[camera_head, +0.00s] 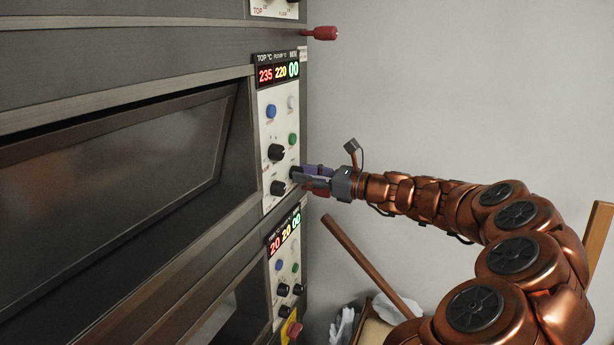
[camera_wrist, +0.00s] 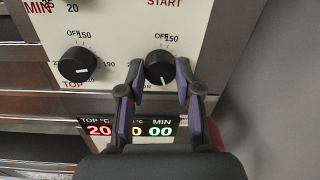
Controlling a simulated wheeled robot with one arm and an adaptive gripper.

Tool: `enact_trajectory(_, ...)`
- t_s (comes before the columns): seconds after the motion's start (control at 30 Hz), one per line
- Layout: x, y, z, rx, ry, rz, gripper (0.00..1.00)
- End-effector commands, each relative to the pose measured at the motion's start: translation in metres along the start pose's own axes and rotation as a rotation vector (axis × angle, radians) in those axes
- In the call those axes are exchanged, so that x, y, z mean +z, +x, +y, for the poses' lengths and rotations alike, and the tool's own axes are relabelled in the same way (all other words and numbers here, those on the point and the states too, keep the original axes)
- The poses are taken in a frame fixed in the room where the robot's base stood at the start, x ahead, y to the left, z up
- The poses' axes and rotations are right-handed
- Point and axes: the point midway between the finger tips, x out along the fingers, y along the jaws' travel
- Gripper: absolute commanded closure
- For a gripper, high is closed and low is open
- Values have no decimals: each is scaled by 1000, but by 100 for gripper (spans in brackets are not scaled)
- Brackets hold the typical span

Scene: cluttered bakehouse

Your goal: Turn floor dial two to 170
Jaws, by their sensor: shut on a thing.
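The floor dial (camera_wrist: 159,67) is a black knob at the lower right of the upper oven's white panel (camera_head: 267,122). In the wrist view its white mark points nearly straight down. My gripper (camera_wrist: 160,74) is shut on this dial, a finger on each side. In the head view my gripper (camera_head: 297,174) reaches the panel's right edge and hides most of the dial. The top dial (camera_wrist: 77,65) sits to its left, its mark pointing down and slightly right. The upper display (camera_head: 279,73) reads 235, 220 and 00.
Another black knob (camera_head: 277,152) sits above the top dial. The lower deck's display (camera_head: 285,235) shows 20, 20 and 00, with its own knobs below. A red handle (camera_head: 322,33) juts out above. A wooden pole (camera_head: 370,262) leans below my arm. Bare wall (camera_head: 440,90) lies right.

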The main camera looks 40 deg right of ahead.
Motion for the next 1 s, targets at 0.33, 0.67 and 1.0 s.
enact_trajectory(0.33, -6, 0, 1, -2, -212, -10, 100)
enact_trajectory(0.67, -8, 1, 3, -2, -522, -22, 100)
enact_trajectory(1.0, -8, 0, 3, -4, -846, -34, 100)
